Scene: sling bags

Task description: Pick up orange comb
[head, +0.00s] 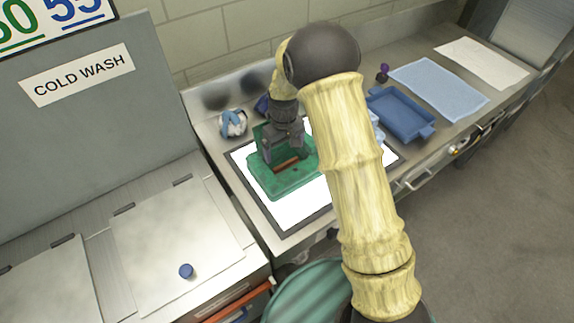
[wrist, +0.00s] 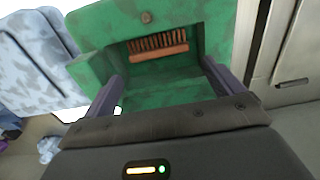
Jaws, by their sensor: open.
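The orange comb (wrist: 158,45) lies inside a green open bag (wrist: 85,20), its teeth pointing toward the top of the wrist view. In the head view the comb (head: 288,164) is a small brownish-orange strip inside the green bag (head: 290,185), partly hidden by my gripper. My gripper (wrist: 162,80) is open and empty. Its two dark fingers reach into the bag's opening, one on each side, and the comb lies beyond the fingertips, apart from them. In the head view my gripper (head: 284,152) is over the bag from above.
The bag rests on a white mat with a dark border (head: 300,210) on a metal counter. A blue tray (head: 395,112), a light blue cloth (head: 438,88) and a white cloth (head: 482,62) lie to the right. A blue-and-white bundle (head: 232,123) sits behind left.

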